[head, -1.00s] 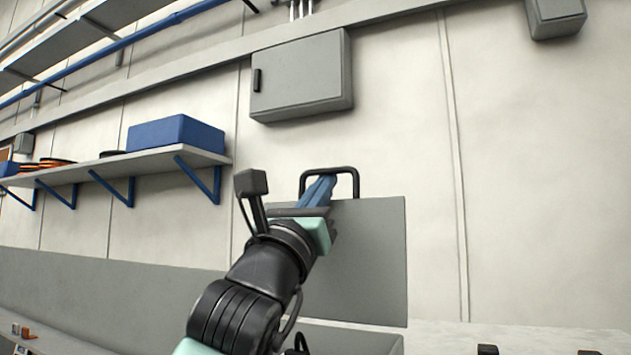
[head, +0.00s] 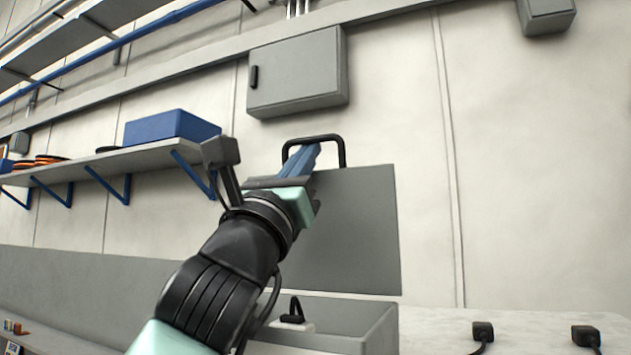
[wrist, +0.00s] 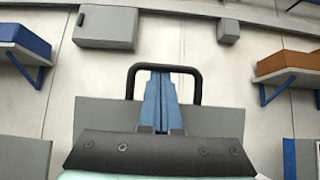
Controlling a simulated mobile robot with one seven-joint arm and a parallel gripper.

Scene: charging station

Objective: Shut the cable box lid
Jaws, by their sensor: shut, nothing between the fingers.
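The cable box (head: 380,335) is a grey open-topped box on the bench. Its lid (head: 350,235) is a flat grey panel standing raised at the back of the box. A black U-shaped handle (head: 343,152) stands at the lid's top edge. My gripper (head: 306,150) is at the lid's top, its blue fingers together with nothing between them. In the wrist view my fingers (wrist: 162,85) point up within the outline of the handle (wrist: 197,85), in front of the lid (wrist: 215,118). I cannot tell whether they touch the handle or lid. My arm hides the lid's left part.
A black plug (head: 293,312) shows inside the box. Two black connectors (head: 483,331) (head: 585,337) with cables lie on the bench at right. A closed grey wall cabinet (head: 295,75) hangs above. A shelf (head: 110,165) with a blue bin (head: 172,127) is at left.

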